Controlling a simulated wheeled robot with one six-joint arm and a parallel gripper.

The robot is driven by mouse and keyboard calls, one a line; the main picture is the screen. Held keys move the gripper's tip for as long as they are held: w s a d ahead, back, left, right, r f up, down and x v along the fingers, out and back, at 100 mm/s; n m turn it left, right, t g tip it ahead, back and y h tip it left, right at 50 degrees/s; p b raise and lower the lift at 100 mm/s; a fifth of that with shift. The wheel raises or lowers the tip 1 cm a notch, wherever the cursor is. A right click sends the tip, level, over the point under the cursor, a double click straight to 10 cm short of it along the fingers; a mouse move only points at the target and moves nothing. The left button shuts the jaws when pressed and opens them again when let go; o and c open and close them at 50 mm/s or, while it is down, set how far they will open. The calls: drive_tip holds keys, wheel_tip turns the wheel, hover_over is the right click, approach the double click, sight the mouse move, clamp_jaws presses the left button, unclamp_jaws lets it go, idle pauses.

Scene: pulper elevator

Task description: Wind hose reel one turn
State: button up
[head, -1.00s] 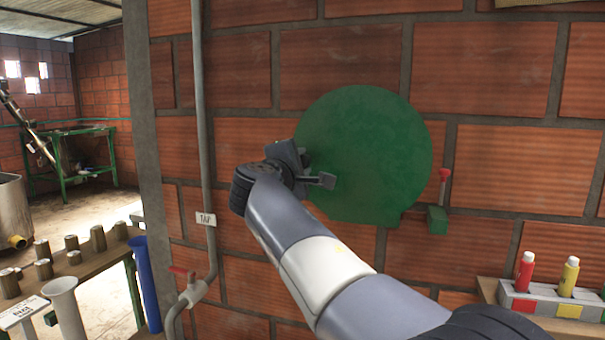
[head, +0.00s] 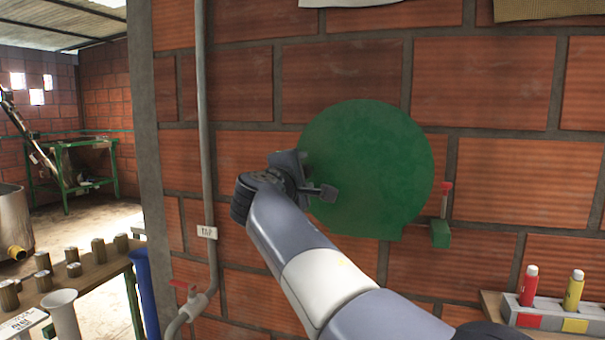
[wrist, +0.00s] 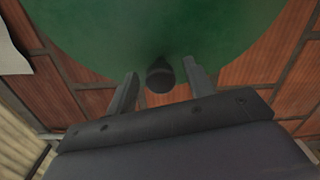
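The hose reel shows as a round green disc (head: 385,165) on the brick wall in the head view, and it fills the top of the wrist view (wrist: 160,25). A dark knob (wrist: 160,76) stands out from the disc near its edge. My gripper (wrist: 160,82) is at the disc's left side in the head view (head: 312,178). Its two fingers are apart, with the knob between them and a visible gap on each side. The knob is hidden behind my gripper in the head view.
A small green box with a red-topped lever (head: 442,220) is right of the reel. A grey pipe (head: 203,120) with a red tap handle runs down the wall on the left. A bottle rack (head: 550,312) is lower right. A wooden bench (head: 95,275) with metal cylinders is lower left.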

drive_tip(key=b+v, duration=0.2)
drive_tip(key=v, duration=0.9)
drive_tip(key=shift+w, duration=0.1)
drive_tip(key=w+d+n+p, duration=0.4)
drive_tip(key=w+n+p, duration=0.5)
drive_tip(key=n+p, duration=0.5)
drive_tip(key=shift+n, duration=0.8)
